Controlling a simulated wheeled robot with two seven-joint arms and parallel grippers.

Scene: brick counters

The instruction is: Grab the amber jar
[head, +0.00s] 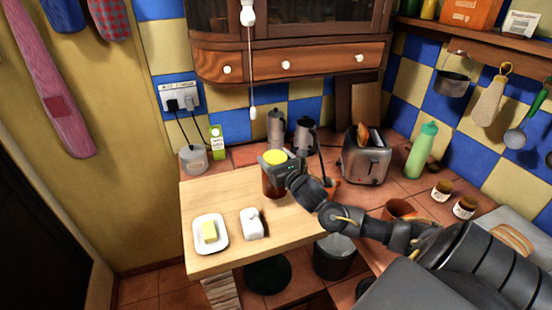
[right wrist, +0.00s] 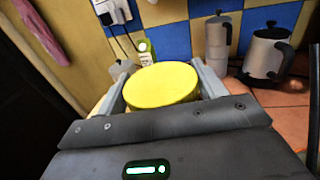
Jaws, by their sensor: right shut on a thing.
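The amber jar (head: 272,182) has a yellow lid and a dark amber body. It is upright over the back right part of the wooden table; I cannot tell whether its base touches the top. My right gripper (head: 277,172) reaches in from the right and is shut on the jar. In the right wrist view the jar's round yellow lid (right wrist: 162,86) sits between the two grey fingers, and the lid hides the body below. My left gripper is not in view.
On the wooden table (head: 205,195) are a butter dish (head: 211,234) and a small white container (head: 251,223). Moka pots (head: 276,128), a toaster (head: 366,158) and a green bottle (head: 421,150) stand on the tiled counter behind. A bin (head: 334,257) is below.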

